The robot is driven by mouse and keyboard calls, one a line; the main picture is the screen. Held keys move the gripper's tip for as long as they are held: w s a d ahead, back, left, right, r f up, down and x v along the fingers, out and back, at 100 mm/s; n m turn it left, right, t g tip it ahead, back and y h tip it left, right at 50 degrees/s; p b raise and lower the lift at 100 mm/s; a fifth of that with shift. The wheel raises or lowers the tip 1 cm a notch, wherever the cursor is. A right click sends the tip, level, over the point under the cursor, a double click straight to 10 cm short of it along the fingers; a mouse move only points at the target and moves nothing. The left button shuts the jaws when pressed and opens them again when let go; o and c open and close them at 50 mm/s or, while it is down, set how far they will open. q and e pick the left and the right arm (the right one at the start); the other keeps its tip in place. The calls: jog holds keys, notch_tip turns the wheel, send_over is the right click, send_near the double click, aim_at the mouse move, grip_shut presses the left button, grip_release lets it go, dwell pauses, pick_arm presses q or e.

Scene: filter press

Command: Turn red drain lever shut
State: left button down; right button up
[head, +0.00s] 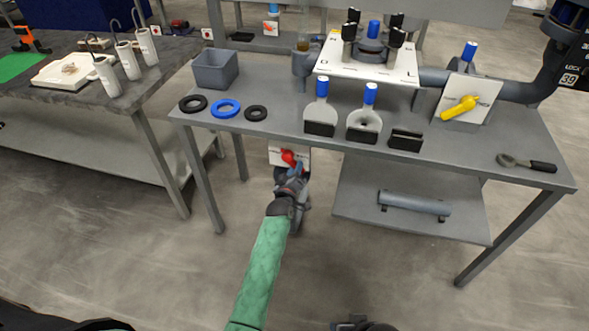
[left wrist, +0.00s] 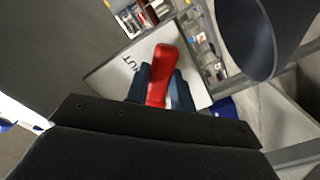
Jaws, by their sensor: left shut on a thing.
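The red drain lever (head: 288,157) sits in front of a white plate (head: 274,154) below the front edge of the grey table. My left gripper (head: 294,170) has reached it, with my green-sleeved arm coming up from below. In the left wrist view the red lever (left wrist: 161,75) stands between the two dark blue fingers of my left gripper (left wrist: 160,90), which is shut on it. The white plate (left wrist: 110,72) behind it carries lettering that is partly hidden, with "UT" readable. My right gripper (head: 355,323) shows only in part at the bottom edge of the head view; its fingers are unclear.
The grey table (head: 230,122) overhangs the lever. It bears black and blue rings, a grey bin (head: 215,69), blue-handled plates and a yellow lever (head: 459,108). A lower shelf (head: 350,200) with a grey tube (head: 415,203) lies to the right. A pipe opening (left wrist: 245,40) is close by in the wrist view.

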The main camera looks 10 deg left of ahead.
dwell(0.3)
pick_arm(q)
jog(key=c, duration=1.2)
grip_release()
jog(key=s, duration=0.7)
jog(key=shift+s+b, duration=0.4)
pick_arm(e)
jog(key=f, duration=0.3)
jog(key=shift+w+a+f+t, duration=0.2)
jog(key=shift+w+f+t, duration=0.1)
jog(key=shift+f, duration=0.05)
pick_arm(q)
jog(key=shift+a, duration=0.1)
pick_arm(e)
jog(key=shift+r, duration=0.2)
